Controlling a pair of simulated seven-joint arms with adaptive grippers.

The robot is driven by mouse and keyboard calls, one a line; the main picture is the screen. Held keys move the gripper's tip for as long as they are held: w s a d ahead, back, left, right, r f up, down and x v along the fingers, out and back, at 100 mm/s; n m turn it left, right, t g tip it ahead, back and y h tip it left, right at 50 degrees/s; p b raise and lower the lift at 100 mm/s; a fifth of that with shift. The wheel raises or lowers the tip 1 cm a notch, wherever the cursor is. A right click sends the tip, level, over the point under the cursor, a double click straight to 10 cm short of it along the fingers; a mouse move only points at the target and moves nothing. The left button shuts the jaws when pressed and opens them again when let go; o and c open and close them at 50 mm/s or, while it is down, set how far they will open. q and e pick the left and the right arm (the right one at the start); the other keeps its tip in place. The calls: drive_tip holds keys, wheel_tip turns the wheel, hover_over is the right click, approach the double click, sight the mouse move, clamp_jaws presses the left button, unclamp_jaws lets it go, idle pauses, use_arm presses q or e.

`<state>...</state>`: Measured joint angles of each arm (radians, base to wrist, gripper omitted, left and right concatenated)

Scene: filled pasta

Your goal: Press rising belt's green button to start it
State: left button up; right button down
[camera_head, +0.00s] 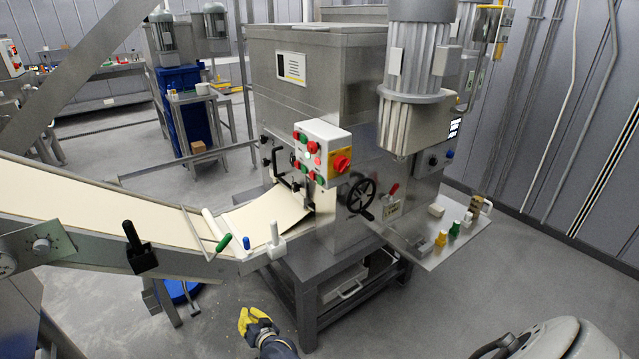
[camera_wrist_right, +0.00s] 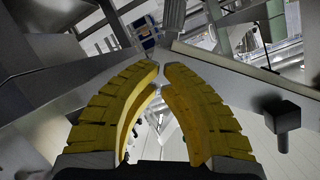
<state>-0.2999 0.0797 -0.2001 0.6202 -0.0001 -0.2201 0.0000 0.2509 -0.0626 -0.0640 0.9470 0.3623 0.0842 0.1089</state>
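The rising belt (camera_head: 110,190) is a cream conveyor sloping in from the left to the steel machine. A white control box (camera_head: 322,138) on the machine's front carries several red and green buttons and a red knob on a yellow plate. I cannot tell which green button belongs to the rising belt. My right gripper (camera_head: 255,322), with yellow fingers, is low over the floor in front of the belt frame, well below the box and apart from it. In the right wrist view, its fingertips (camera_wrist_right: 162,66) nearly meet, with nothing between them. My left gripper is not in view.
A black clamp handle (camera_head: 140,248) sticks out from the belt frame, with green and blue handles near the belt's end. A side shelf (camera_head: 440,235) holds small coloured parts.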

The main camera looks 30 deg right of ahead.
sight(321, 182)
drive_tip(key=w+d+r+m+t+h, duration=0.2)
drive_tip(key=w+r+m, duration=0.25)
drive_tip(key=r, duration=0.65)
drive_tip(key=w+d+r+m+t+h, duration=0.25)
drive_tip(key=r+m, duration=0.25)
drive_tip(key=r, duration=0.6)
drive_tip(key=w+d+r+m+t+h, duration=0.1)
drive_tip(key=w+d+r+m+h, duration=0.25)
drive_tip(key=r, duration=0.75)
drive_tip(key=d+r+m+h, duration=0.45)
drive_tip(key=r+m, duration=0.35)
drive_tip(key=m, duration=0.2)
drive_tip(key=s+d+m+g+h, duration=0.5)
drive_tip(key=s+d+m+g, duration=0.1)
drive_tip(key=m, duration=0.6)
drive_tip(key=shift+d+r+m+g, duration=0.3)
drive_tip(key=shift+r+m+g, duration=0.1)
drive_tip(key=shift+g, duration=0.35)
drive_tip(key=d, duration=0.8)
drive_tip(key=shift+w+d, duration=0.2)
drive_tip(key=shift+d, duration=0.15)
drive_tip(key=shift+d, duration=0.25)
